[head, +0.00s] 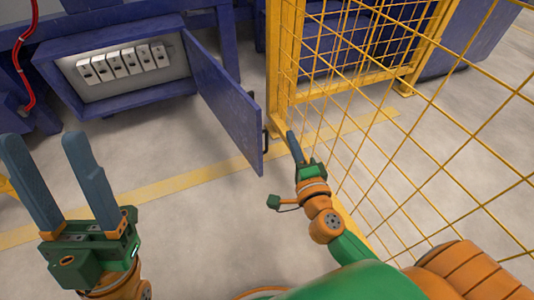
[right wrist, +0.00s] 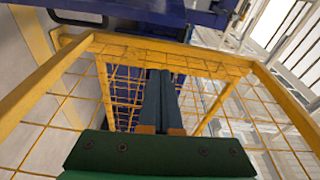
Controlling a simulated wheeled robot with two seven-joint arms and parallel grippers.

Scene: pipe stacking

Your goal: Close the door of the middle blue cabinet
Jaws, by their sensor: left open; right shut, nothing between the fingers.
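The blue cabinet (head: 55,71) is at the upper left of the head view, with several white switch units (head: 123,62) inside. Its blue door (head: 228,100) stands wide open, hinged on the cabinet's right side and reaching toward me. A dark handle (head: 265,140) is on the door's right face near its free edge. My right gripper (head: 293,140) is shut and empty, just right of the handle, with a small gap showing between them. It also shows in the right wrist view (right wrist: 159,75), pointing forward. My left gripper (head: 45,145) is open and empty at the lower left, away from the door.
A yellow mesh fence (head: 285,60) stands close beside my right gripper and extends along the right side. A red hose (head: 22,75) hangs at the far left. The floor between my left gripper and the door is clear, with a yellow stripe (head: 165,188).

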